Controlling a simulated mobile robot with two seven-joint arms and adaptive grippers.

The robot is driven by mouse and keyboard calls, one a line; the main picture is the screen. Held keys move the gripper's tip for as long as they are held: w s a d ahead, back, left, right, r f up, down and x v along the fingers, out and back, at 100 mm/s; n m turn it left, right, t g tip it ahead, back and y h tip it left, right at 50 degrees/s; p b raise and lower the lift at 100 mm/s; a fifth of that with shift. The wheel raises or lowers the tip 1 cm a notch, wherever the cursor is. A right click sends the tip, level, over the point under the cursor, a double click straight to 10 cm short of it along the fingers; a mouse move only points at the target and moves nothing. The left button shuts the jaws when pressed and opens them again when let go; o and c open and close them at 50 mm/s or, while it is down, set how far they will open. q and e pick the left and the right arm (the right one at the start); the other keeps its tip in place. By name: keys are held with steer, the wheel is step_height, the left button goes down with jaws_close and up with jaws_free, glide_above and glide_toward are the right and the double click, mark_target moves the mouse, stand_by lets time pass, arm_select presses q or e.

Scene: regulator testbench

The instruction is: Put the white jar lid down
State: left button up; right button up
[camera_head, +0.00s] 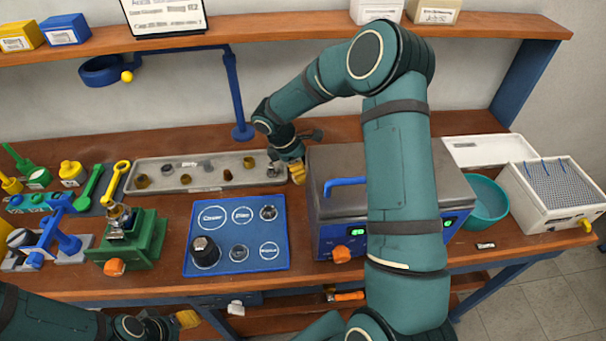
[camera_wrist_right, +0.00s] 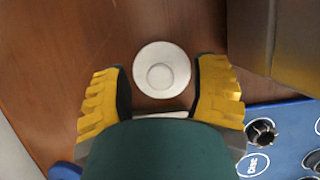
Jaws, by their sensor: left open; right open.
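The white jar lid (camera_wrist_right: 161,70), a round disc with a raised inner ring, shows in the right wrist view against the brown wooden bench. It lies between and slightly beyond the two yellow fingertips of my right gripper (camera_head: 295,172), which is open with gaps on both sides of the lid. I cannot tell whether the lid rests fully on the bench. In the head view I cannot make out the lid, which seems hidden at the gripper. My left gripper (camera_head: 187,320) is open and empty at the lower left, in front of the bench, partly seen.
The grey metal box with a blue handle (camera_head: 345,185) stands close to my right gripper. A grey tray (camera_head: 205,160) with small parts lies to its left, and a blue mat (camera_head: 222,212) in front. A white sliver (camera_wrist_right: 174,114) shows behind the gripper body; I cannot identify it.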

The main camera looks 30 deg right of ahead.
steer(key=shift+s+d+f, duration=0.1)
steer(key=shift+f, duration=0.25)
steer(key=c, duration=1)
steer(key=shift+c, duration=0.2)
